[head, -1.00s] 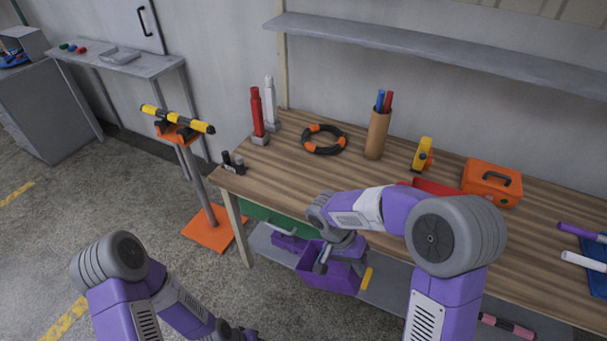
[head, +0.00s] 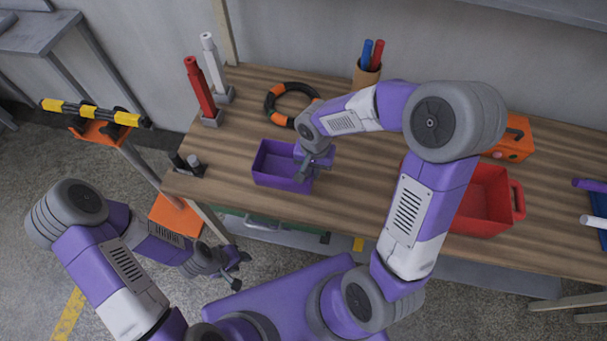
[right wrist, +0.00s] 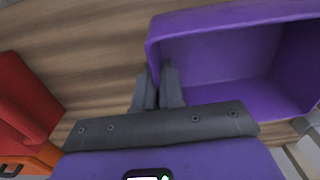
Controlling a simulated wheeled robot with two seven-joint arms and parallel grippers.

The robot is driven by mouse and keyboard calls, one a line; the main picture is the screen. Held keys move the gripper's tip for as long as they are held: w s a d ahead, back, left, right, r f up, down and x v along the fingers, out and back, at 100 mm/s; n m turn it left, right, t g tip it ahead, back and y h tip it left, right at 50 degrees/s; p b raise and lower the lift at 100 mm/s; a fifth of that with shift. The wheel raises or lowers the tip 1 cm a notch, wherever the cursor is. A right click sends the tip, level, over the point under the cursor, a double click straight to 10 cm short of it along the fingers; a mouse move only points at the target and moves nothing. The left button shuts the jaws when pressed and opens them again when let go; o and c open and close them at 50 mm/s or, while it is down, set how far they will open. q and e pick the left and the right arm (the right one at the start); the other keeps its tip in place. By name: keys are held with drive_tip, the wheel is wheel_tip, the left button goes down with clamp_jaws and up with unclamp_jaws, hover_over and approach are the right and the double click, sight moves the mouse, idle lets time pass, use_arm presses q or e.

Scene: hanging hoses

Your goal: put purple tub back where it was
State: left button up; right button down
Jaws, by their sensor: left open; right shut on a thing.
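The purple tub (head: 272,166) is an open, empty box over the left front part of the wooden workbench. My right gripper (head: 306,172) is shut on the tub's right wall. In the right wrist view the fingers (right wrist: 159,85) pinch the wall of the tub (right wrist: 225,60), one finger inside and one outside. I cannot tell whether its bottom touches the bench top. My left gripper (head: 236,270) is open and empty, low in front of the bench, well away from the tub.
On the bench (head: 350,190) are a black-and-orange ring (head: 291,103), red (head: 200,90) and white (head: 214,66) posts, a small black holder (head: 188,165), a red bin (head: 485,200) and an orange case (head: 517,138). A stand with a yellow-black bar (head: 97,114) is left.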

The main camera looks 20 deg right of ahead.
wheel_tip(320, 180, down, 6)
drive_tip(key=shift+b, duration=0.7)
drive_tip(key=c, duration=1.2)
unclamp_jaws()
drive_tip(key=shift+c, duration=0.2)
drive_tip(key=shift+w+r, duration=0.1)
drive_tip(key=shift+r, duration=0.05)
wheel_tip(320, 180, up, 12)
drive_tip(key=p, duration=0.3)
